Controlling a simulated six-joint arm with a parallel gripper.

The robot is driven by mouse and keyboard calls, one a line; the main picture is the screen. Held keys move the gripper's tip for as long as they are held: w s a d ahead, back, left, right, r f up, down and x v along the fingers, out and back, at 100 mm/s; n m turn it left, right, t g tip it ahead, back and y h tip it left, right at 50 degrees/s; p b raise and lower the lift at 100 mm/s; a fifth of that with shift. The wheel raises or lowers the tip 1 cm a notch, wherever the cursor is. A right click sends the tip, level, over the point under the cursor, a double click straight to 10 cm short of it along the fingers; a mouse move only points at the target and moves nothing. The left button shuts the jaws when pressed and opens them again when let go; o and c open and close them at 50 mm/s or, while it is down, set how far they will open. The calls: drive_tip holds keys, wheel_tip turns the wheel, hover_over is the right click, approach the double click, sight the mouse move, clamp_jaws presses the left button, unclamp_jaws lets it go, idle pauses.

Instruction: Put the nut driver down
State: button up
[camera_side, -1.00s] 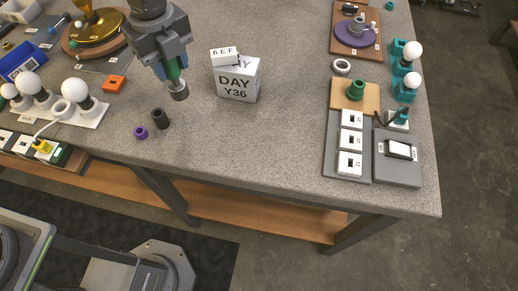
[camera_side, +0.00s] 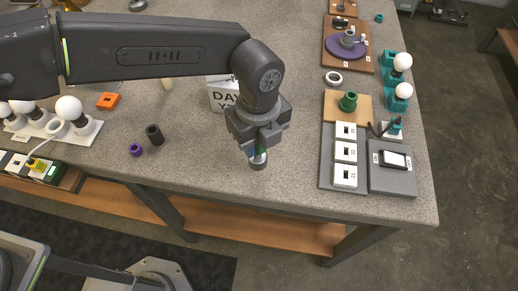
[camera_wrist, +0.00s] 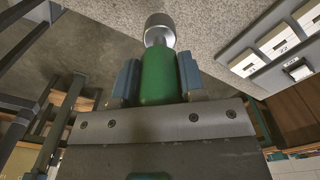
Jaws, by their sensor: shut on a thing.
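My gripper (camera_side: 258,146) is shut on the nut driver, pointing down over the front part of the table in the side view. The nut driver (camera_side: 258,161) shows there mostly as its grey socket end, with a bit of green above it. I cannot tell whether the socket touches the table top. In the wrist view the green handle (camera_wrist: 159,76) sits between the two blue-grey fingers of my gripper (camera_wrist: 158,82), with the silver socket (camera_wrist: 159,24) beyond it. My arm hides part of the table behind.
White DAY boxes (camera_side: 221,97) stand behind my gripper, partly hidden. A grey panel with white switches (camera_side: 345,152) and a grey switch block (camera_side: 392,178) lie to the right. A black cylinder (camera_side: 154,134) and purple ring (camera_side: 136,150) are left. The table (camera_side: 290,180) is clear around the socket.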

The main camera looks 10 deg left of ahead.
sight(259, 157)
drive_tip(key=shift+f, duration=2)
drive_tip(key=shift+f, duration=0.2)
drive_tip(key=o, duration=1)
